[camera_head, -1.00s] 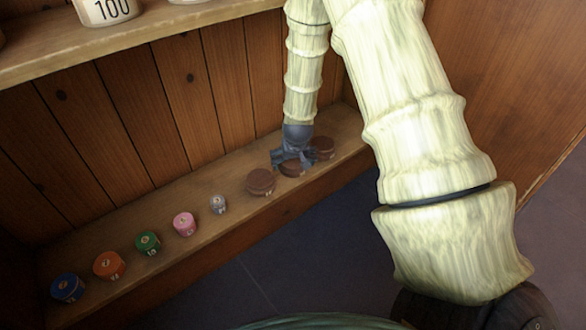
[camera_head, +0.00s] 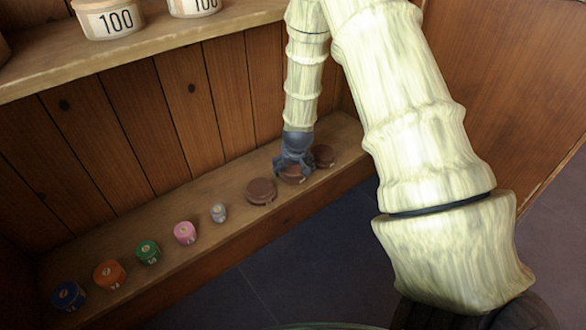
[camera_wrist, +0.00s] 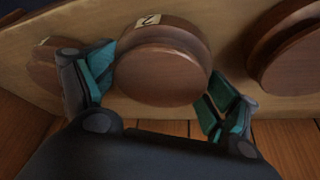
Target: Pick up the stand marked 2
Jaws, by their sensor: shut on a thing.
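The stand between my fingers is a round brown turned spool (camera_wrist: 165,65), with a small pale label bearing a dark mark that looks like a 2. In the head view this stand (camera_head: 292,178) is the middle of three brown ones on the lower shelf, partly hidden by my gripper. My gripper (camera_head: 293,166) is over it from above. In the wrist view my gripper (camera_wrist: 160,92) has its teal finger pads on either side of the stand, shut on it. The stand appears to be still on the shelf; I see no clear gap below it.
Brown stands flank it on the left (camera_head: 261,191) and right (camera_head: 323,156), both close. Further left along the lower shelf (camera_head: 225,235) are small silver, pink, green, orange and blue spools. An upper shelf (camera_head: 140,45) with pots marked 100 overhangs the left.

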